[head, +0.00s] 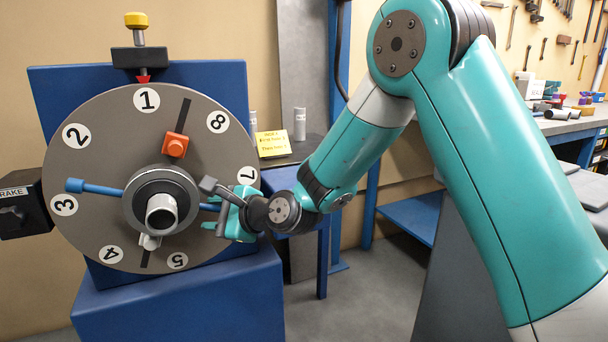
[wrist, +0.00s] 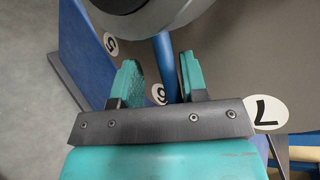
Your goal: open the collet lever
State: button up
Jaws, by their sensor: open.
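A blue bar (head: 95,188) crosses behind the grey hub (head: 162,200) of the large round numbered plate; I take it as the collet lever. Its left end has a blue knob near number 3. Its right part (head: 210,207) runs toward my gripper (head: 222,212), at the plate's lower right near number 7. In the wrist view the blue bar (wrist: 166,66) runs from the hub (wrist: 150,12) between the two fingers of my open gripper (wrist: 160,72). Gaps show on both sides, wider on the left. The bar's near end is hidden behind the gripper's palm.
An orange block (head: 175,145) and a small white clamp (head: 150,242) sit on the plate (head: 90,160). A yellow-knobbed pin (head: 135,20) stands above it. A brake box (head: 22,205) is at left. A shelf with a yellow note (head: 272,144) is behind my arm.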

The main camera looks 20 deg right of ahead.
jog(key=f+b+v, duration=0.1)
jog(key=b+v, duration=0.2)
jog(key=v, duration=1.4)
jog(key=s+a+r+n+g+h+p, duration=0.1)
jog(key=s+a+r+n+g+p, duration=0.2)
jog(key=s+r+n+p, duration=0.4)
jog(key=s+a+r+n+g+h+p, duration=0.1)
jog(key=s+a+r+n+g+p, duration=0.1)
jog(key=s+r+n+g+p, duration=0.4)
jog(key=shift+s+a+r+n+g+p, duration=0.35)
jog(key=shift+s+r+n+p, duration=0.7)
jog(key=shift+r+n+p, duration=3.05)
notch_tip(320, 180, down, 3)
jog(key=shift+r+m+p, duration=0.1)
jog(key=shift+m+p, duration=0.9)
jog(key=shift+p, duration=0.15)
